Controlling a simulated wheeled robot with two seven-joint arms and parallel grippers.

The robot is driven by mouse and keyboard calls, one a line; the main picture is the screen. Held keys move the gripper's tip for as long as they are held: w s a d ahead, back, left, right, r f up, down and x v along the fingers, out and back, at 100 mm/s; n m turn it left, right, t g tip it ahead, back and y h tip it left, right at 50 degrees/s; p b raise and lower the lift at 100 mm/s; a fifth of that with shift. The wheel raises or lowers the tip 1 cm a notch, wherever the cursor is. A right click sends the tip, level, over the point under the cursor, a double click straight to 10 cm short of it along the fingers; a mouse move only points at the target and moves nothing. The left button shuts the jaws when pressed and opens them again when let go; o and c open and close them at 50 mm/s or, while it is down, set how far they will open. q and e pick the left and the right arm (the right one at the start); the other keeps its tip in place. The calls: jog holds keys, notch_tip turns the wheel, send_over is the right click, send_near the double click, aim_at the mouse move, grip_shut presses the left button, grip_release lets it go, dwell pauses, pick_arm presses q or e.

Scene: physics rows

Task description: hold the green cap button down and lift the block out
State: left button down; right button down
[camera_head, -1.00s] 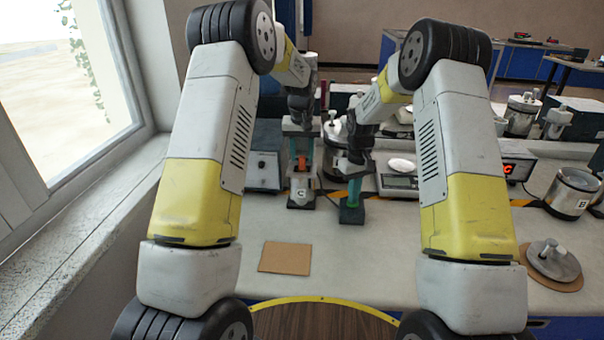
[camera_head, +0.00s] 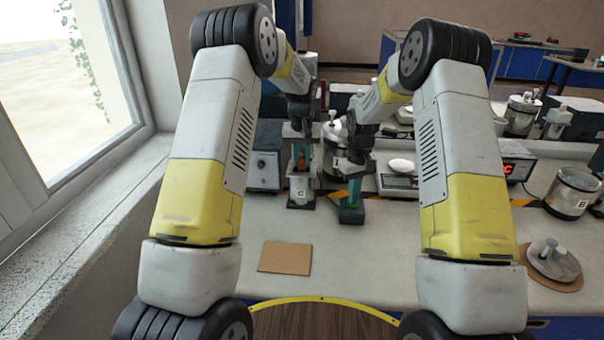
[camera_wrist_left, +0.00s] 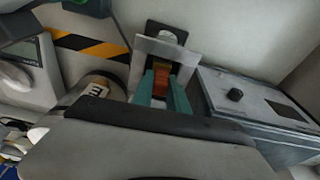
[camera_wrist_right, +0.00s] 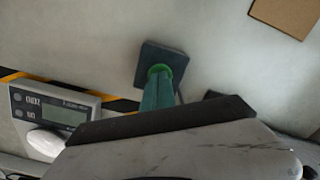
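An orange block (camera_wrist_left: 161,88) sits inside an upright grey holder (camera_wrist_left: 177,50) marked C; the block also shows in the head view (camera_head: 298,166). My left gripper (camera_wrist_left: 161,84) is over the holder, with its teal fingers on both sides of the block and no clear gap. The green cap button (camera_wrist_right: 161,71) stands on a dark square base (camera_wrist_right: 160,55), just right of the holder in the head view. My right gripper (camera_wrist_right: 157,84) is shut, its fingertips down on the button and partly hiding it. The block's lower part is hidden.
A grey box with a knob (camera_head: 263,170) stands left of the holder. A scale (camera_head: 397,180) is right of the button's base, and a canister (camera_head: 340,160) stands behind. A brown square mat (camera_head: 285,258) lies in front on clear bench.

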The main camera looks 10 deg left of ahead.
pick_arm(q)
jog(key=shift+r, duration=0.1)
jog(key=shift+r, duration=4.2)
jog(key=s, duration=1.1)
pick_arm(e)
jog(key=shift+r, duration=3)
